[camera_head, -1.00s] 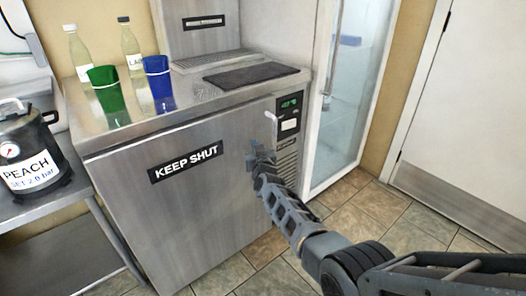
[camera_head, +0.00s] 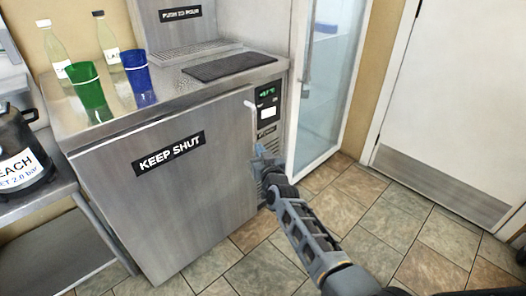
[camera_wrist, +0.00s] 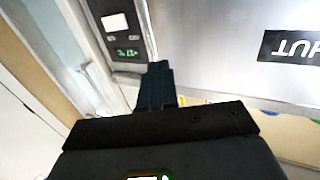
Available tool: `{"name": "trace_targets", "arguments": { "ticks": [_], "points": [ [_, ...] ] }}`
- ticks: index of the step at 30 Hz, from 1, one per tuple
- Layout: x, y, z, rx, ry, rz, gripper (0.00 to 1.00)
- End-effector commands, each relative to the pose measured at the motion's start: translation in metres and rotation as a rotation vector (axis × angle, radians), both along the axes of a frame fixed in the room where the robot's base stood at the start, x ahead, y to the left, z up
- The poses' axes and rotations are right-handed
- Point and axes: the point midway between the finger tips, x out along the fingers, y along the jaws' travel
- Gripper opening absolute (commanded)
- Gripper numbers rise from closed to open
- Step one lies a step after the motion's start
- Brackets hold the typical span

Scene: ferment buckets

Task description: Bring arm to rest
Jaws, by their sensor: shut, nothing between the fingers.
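My gripper (camera_head: 262,158) reaches out from the lower right in the head view, in front of the right part of a steel cooler (camera_head: 185,215) labelled KEEP SHUT. Its fingers are together and hold nothing. The wrist view shows the closed dark fingers (camera_wrist: 157,85) between the cooler's control panel (camera_wrist: 122,40) and the upside-down label (camera_wrist: 290,47). The cooler door looks closed. I cannot tell the exact gap between the fingers and the cooler front.
A green cup (camera_head: 90,92), a blue cup (camera_head: 138,78) and two bottles stand on the cooler top. A keg labelled PEACH (camera_head: 22,155) sits on the steel side table at left. A glass-door fridge (camera_head: 328,85) stands at right. The tiled floor (camera_head: 385,215) is clear there.

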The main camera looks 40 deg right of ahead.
Motion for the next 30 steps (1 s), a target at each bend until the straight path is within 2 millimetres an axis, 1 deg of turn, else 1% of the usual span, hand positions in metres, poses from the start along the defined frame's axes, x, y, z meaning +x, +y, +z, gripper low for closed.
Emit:
{"name": "trace_targets", "arguments": {
  "ticks": [1,4,14,17,20,23,24,29,30],
  "points": [
    [-0.006,0.0,0.0,-0.001,0.001,0.0,0.0],
    [-0.011,0.0,0.0,-0.001,-0.001,0.0,0.0],
    [-0.017,0.001,-0.001,-0.001,0.002,0.001,0.0],
    [-0.032,0.009,-0.008,-0.004,0.011,0.01,0.0],
    [-0.062,0.025,-0.018,-0.011,0.03,0.029,0.0],
    [-0.102,0.046,-0.027,-0.019,0.05,0.058,0.0],
    [-0.119,0.055,-0.031,-0.021,0.059,0.07,0.0],
    [-0.186,0.089,-0.033,-0.029,0.089,0.118,0.0],
    [-0.203,0.097,-0.032,-0.028,0.098,0.131,0.0]
  ]
}}
